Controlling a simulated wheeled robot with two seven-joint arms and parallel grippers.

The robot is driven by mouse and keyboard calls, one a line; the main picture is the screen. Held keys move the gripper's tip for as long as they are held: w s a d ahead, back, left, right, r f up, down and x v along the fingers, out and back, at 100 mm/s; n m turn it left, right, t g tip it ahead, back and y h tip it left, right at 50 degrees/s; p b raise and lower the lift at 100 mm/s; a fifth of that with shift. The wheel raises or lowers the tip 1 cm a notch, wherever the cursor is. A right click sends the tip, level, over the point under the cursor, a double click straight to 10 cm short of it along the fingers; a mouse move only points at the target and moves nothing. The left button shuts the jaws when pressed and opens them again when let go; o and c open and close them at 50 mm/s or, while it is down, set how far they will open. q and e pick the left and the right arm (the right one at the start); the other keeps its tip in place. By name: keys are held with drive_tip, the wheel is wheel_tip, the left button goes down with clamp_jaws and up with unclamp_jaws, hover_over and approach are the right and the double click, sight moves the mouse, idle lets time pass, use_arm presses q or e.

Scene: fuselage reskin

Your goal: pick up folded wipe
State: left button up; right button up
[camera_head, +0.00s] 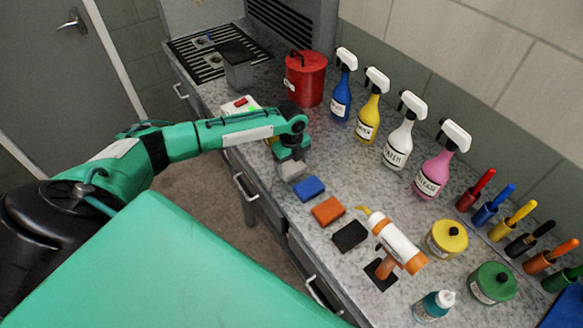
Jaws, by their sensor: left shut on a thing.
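The gripper is shut on a light grey folded wipe (292,171), which shows just below the fingers. I cannot tell whether the wipe touches the counter or is slightly raised. Beside it lie a blue folded pad (309,188), an orange one (328,211) and a black one (350,236). My right gripper is not in view.
The speckled counter (345,180) holds a red canister (305,78) and several spray bottles, including a pink one (441,160), along the wall. An orange-and-white tool (396,243), a yellow tin (447,238) and a green tin (492,284) stand to the right. A drain rack (200,60) is at the far left.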

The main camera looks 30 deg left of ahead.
sight(292, 166)
use_arm(q)
drive_tip(key=shift+r, duration=0.1)
drive_tip(key=shift+r, duration=0.45)
wheel_tip(292, 166, up, 19)
drive_tip(key=b, duration=0.5)
drive_tip(key=o, duration=0.4)
drive_tip(key=c, duration=0.3)
